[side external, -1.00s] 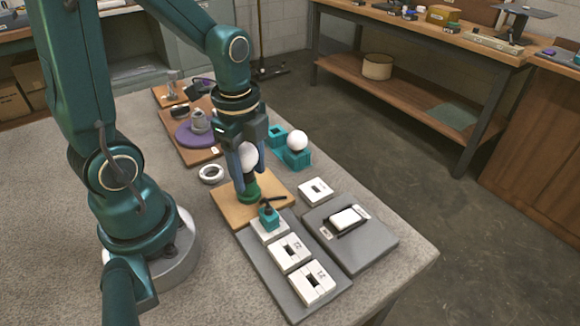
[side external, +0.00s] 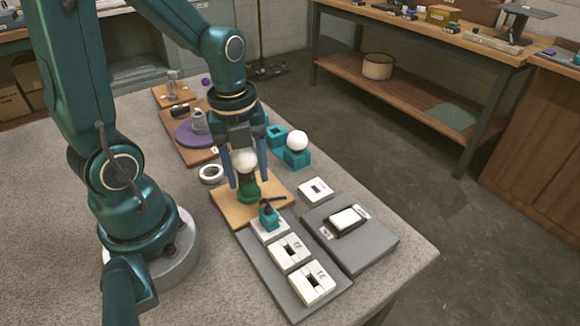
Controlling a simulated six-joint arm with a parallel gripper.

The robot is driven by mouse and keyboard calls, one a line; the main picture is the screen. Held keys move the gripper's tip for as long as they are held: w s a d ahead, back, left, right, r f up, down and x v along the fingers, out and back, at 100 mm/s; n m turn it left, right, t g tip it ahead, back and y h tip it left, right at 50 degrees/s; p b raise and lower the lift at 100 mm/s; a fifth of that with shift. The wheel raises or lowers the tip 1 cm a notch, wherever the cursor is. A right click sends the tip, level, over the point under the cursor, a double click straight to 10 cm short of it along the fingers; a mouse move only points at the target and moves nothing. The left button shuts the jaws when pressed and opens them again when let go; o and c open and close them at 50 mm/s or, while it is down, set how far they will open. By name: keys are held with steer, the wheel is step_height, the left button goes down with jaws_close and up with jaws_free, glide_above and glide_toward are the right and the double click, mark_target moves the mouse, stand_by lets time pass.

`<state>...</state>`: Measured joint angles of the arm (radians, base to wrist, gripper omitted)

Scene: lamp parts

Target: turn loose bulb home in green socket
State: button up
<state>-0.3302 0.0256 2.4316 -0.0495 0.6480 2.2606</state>
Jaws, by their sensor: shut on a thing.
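The loose bulb (side external: 244,161) has a white globe and stands upright over the green socket (side external: 248,189). The socket is fixed on a tan wooden board (side external: 228,207). My gripper (side external: 246,174) points straight down from above, with one finger on each side of the globe. It is shut on the bulb. The bulb's base is hidden where it meets the socket, so I cannot tell how deep it sits.
A second white bulb (side external: 297,140) rests in a teal holder (side external: 295,159) to the right. White blocks (side external: 312,282) lie on a grey plate. A white ring (side external: 211,173) lies to the left.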

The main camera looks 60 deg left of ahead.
mark_target(248, 159)
steer(key=shift+m, duration=1.3)
steer(key=o, duration=1.2)
steer(key=shift+s+m, duration=0.1)
steer(key=shift+m, duration=0.2)
steer(key=shift+r, duration=0.1)
step_height(248, 159, up, 4)
steer(key=shift+a+r, duration=0.1)
steer(key=shift+r, duration=0.05)
steer(key=shift+s+r, duration=0.1)
steer(key=shift+r, duration=0.25)
steer(key=n, duration=0.2)
steer(key=d+r+n, duration=0.1)
steer(key=n, duration=0.1)
steer(key=n+t, duration=0.1)
steer(key=n, duration=0.1)
steer(key=shift+s+d+r+n, duration=0.15)
steer(key=shift+d+r+n, duration=0.15)
steer(key=shift+d+r, duration=0.05)
steer(key=d+r+n+t, duration=0.1)
steer(key=n, duration=0.5)
steer(key=s+d+r+n+t, duration=0.1)
steer(key=n, duration=0.5)
steer(key=s+d+r+n+t, duration=0.1)
steer(key=d+n+t, duration=0.1)
steer(key=n, duration=0.4)
steer(key=shift+r, duration=0.2)
